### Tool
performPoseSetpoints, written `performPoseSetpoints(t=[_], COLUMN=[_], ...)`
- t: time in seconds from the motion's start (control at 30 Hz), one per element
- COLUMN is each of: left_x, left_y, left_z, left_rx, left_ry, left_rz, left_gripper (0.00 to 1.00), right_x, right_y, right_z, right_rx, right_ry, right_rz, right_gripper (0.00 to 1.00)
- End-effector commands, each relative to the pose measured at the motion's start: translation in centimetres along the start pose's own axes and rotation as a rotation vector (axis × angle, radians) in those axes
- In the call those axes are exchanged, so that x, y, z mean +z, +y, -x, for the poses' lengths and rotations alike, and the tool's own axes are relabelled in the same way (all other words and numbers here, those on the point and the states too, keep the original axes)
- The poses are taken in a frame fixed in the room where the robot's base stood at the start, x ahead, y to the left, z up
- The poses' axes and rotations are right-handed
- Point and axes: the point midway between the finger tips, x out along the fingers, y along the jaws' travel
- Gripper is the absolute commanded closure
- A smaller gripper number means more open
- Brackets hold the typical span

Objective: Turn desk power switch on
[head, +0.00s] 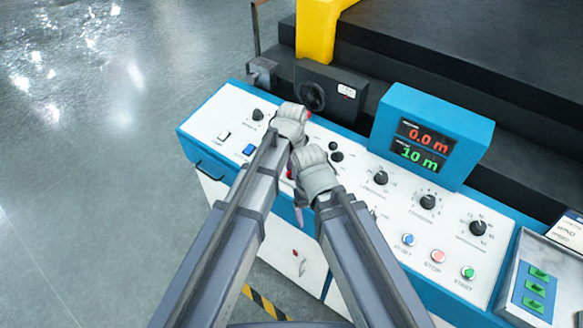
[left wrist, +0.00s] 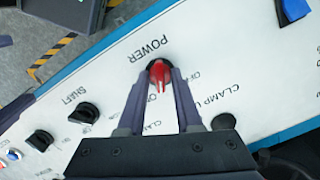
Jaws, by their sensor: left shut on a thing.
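The red power switch (left wrist: 159,79) stands on the white control panel, beside the printed word POWER in the left wrist view. My left gripper (left wrist: 157,87) is shut on it, with one dark finger on each side of the red lever. The left gripper's hand shows from behind in the head view, over the panel's left half, and its fingertips are hidden there. A small red part (head: 290,173) shows between my two arms.
The panel also carries a blue switch (head: 248,150), black knobs (head: 428,202) and blue, red and green buttons (head: 438,256). A blue display box (head: 430,135) shows 0.0 m and 10 m. A black handwheel (head: 312,96) stands behind. Open floor lies left.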

Motion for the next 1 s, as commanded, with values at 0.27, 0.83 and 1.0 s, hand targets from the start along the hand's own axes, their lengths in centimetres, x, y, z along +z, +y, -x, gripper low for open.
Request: performPoseSetpoints(t=[0.27, 0.83, 1.0], left_x=[0.05, 0.04, 0.04], left_y=[0.19, 0.18, 0.19], left_z=[-0.05, -0.04, -0.04], left_rx=[-0.023, -0.043, -0.044], left_ry=[0.000, 0.000, 0.000], left_rz=[-0.204, -0.370, -0.373], left_gripper=[1.00, 1.00, 1.00], right_x=[-0.01, -0.01, -0.01], right_y=[-0.01, -0.01, -0.01], right_z=[-0.10, -0.15, -0.15], right_rx=[0.000, 0.000, 0.000], right_ry=[0.000, 0.000, 0.000], right_rz=[0.000, 0.000, 0.000], right_gripper=[0.19, 0.19, 0.19])
